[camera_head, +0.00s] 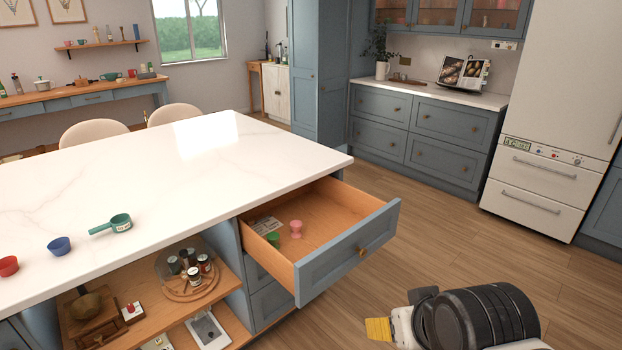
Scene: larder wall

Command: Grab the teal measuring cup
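The teal measuring cup (121,221) sits on the white marble island top, near its front edge. Its handle points left and a small white label with dark marks shows on its side. Nothing holds it. Part of my arm shows at the bottom right, black and white, with a yellow piece (378,329) at its left end that seems to belong to my gripper. It is well to the right of the cup and apart from it, beyond the open drawer. I cannot tell whether the gripper is open or shut.
A blue cup (59,246) and a red cup (9,266) stand left of the teal cup on the island top (200,190). An open drawer (345,245) juts out between my arm and the cup, holding a pink and a green item.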

